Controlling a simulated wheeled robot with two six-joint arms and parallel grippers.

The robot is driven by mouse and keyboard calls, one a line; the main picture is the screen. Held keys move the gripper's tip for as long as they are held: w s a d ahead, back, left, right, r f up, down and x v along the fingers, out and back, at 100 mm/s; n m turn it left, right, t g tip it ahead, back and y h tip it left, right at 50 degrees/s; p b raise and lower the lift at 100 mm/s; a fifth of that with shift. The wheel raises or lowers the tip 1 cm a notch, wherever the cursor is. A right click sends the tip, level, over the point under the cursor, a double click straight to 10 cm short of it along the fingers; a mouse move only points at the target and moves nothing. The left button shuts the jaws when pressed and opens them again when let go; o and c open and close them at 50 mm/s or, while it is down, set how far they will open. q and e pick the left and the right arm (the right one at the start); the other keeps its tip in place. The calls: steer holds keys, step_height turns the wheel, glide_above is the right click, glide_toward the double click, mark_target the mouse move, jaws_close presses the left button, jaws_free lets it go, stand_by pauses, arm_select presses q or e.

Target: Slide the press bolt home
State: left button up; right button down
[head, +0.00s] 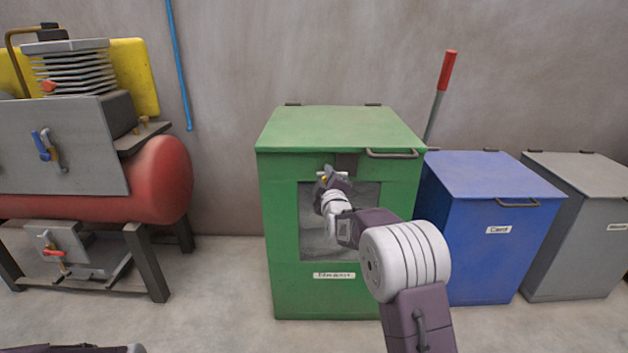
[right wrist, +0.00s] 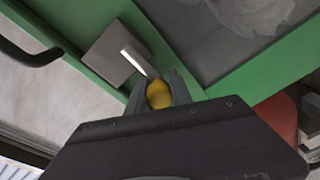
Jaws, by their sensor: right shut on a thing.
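The green press cabinet (head: 340,128) stands in the middle of the head view, with a framed grey window (head: 312,230) in its front. The bolt sits on the front just above the window; its yellow knob (right wrist: 158,94) and pale metal bar (right wrist: 137,57) show in the right wrist view. A grey plate (right wrist: 107,53) lies beside the bar. My right gripper (head: 326,173) is at the bolt and shut on the yellow knob (head: 324,178). My arm hides part of the window. I cannot tell how far the bar reaches at its far end. My left gripper is not in view.
A blue bin (head: 490,240) and a grey bin (head: 575,240) stand to the right. A lever with a red grip (head: 446,70) rises behind the cabinet. A red tank machine (head: 165,180) stands at the left. Concrete floor (head: 215,290) is free between machine and cabinet.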

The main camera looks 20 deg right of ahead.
steer(key=shift+s+d, duration=0.1)
steer(key=shift+d, duration=0.3)
steer(key=c, duration=1.2)
jaws_free()
steer(key=shift+s+d, duration=0.1)
steer(key=shift+d, duration=0.05)
steer(key=shift+o, duration=0.2)
steer(key=s+a+p, duration=0.1)
steer(key=s+p, duration=0.2)
steer(key=s, duration=0.6)
steer(key=shift+a, duration=0.3)
